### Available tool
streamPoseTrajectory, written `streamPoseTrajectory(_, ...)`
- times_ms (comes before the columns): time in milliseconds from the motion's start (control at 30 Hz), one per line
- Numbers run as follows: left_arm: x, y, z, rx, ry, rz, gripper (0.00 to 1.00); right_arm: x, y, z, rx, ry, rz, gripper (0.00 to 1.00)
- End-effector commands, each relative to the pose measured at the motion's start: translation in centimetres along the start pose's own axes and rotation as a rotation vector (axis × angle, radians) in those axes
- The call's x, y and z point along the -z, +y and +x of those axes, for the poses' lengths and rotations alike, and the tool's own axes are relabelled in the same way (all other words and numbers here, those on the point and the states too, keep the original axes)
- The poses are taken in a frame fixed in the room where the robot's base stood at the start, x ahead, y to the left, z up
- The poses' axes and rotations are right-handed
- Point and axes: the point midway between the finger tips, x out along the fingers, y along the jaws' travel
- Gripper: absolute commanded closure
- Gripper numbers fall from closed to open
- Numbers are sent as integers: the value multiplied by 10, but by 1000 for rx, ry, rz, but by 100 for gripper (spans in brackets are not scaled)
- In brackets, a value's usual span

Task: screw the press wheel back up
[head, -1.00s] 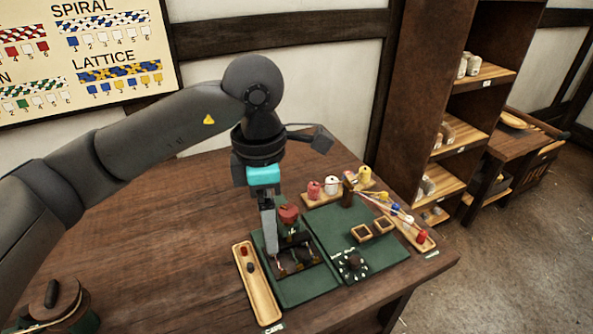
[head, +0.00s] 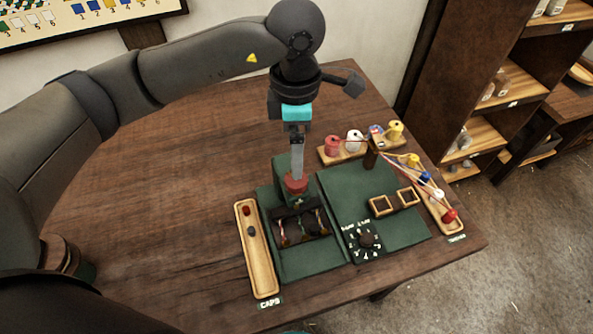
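The red press wheel (head: 297,187) sits on top of the dark press (head: 300,223), which stands on a green base toward the front of the table. My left gripper (head: 297,176) points straight down from above, its fingertips at the wheel and overlapping its top in the head view. The fingers line up edge-on as one grey bar, so the gap between them is hidden, and I cannot tell whether they grip the wheel. My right gripper is not in view.
A wooden caps tray (head: 268,288) lies left of the press. To the right are a green board (head: 345,196) with two small wooden frames and a dial (head: 367,239), a post with strands, spools and a bobbin tray (head: 447,224). The table's left part is mostly clear.

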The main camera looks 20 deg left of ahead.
Motion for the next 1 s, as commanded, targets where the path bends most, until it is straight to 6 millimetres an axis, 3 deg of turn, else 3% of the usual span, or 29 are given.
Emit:
streamPoseTrajectory(200, 0, -1, 48, 4, 2, -1, 9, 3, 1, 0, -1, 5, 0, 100)
streamPoseTrajectory(400, 0, 0, 76, 1, 1, 0, 9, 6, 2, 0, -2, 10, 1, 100)
streamPoseTrajectory(833, 0, 0, 86, -1, -1, 0, 9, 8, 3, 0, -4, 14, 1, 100)
streamPoseTrajectory(1000, 0, 0, 86, -1, -1, 0, 27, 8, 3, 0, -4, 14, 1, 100)
